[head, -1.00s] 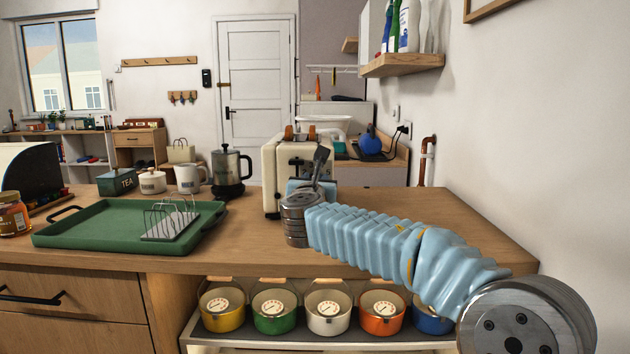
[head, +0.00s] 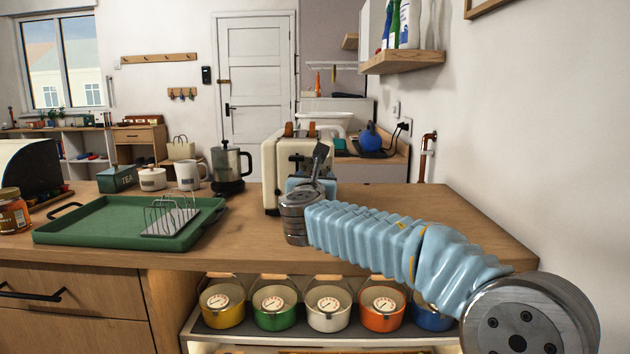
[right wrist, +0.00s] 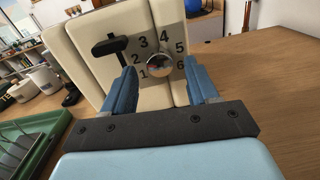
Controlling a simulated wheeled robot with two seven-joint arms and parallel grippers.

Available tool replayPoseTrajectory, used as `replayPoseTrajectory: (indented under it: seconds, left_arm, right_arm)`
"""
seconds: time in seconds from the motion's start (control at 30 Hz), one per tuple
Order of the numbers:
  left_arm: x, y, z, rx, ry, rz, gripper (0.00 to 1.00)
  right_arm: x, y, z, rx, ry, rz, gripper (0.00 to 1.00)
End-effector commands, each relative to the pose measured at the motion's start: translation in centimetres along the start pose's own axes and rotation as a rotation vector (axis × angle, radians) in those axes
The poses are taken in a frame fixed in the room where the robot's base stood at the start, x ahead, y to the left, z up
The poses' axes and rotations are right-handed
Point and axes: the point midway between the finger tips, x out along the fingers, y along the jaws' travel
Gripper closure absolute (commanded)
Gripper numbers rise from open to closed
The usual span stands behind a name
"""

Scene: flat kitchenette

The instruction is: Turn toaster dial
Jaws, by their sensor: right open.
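The cream toaster (head: 271,178) stands on the wooden counter with toast-brown slices showing at its top. In the right wrist view the toaster (right wrist: 85,50) shows its end panel, with a black lever (right wrist: 112,47) and a round metallic dial (right wrist: 159,64) ringed by numbers 1 to 6. My right gripper (right wrist: 163,88) is open, its two blue fingers on either side of and below the dial in the picture. I cannot tell whether they touch it. In the head view my right wrist (head: 297,215) hides part of the toaster's front. My left gripper is not in view.
A green tray (head: 90,238) with a wire toast rack (head: 172,217) lies left of the toaster. The counter right of my arm (head: 455,215) is clear.

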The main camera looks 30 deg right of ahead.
Motion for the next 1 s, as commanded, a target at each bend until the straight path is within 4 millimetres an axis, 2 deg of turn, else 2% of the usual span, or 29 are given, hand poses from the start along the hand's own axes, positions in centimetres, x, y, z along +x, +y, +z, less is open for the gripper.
replayPoseTrajectory:
  seconds: [0.17, 0.4, 0.53, 0.7, 1.0]
  left_arm:
    - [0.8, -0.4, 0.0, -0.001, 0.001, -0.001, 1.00]
    - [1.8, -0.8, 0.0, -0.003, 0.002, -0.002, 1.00]
    - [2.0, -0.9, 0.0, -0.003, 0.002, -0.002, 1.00]
    - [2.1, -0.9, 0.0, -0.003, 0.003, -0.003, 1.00]
    - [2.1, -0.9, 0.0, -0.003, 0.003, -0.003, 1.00]
  right_arm:
    - [-3.1, 0.0, -0.2, 0.002, -0.002, 0.003, 0.42]
    - [-9.1, 0.0, -0.2, 0.001, -0.001, 0.003, 0.42]
    - [-11.5, 0.0, -0.1, 0.000, 0.000, 0.002, 0.42]
    - [-13.1, 0.0, -0.1, 0.000, 0.001, 0.000, 0.42]
    - [-13.4, 0.0, -0.1, 0.000, 0.001, 0.000, 0.42]
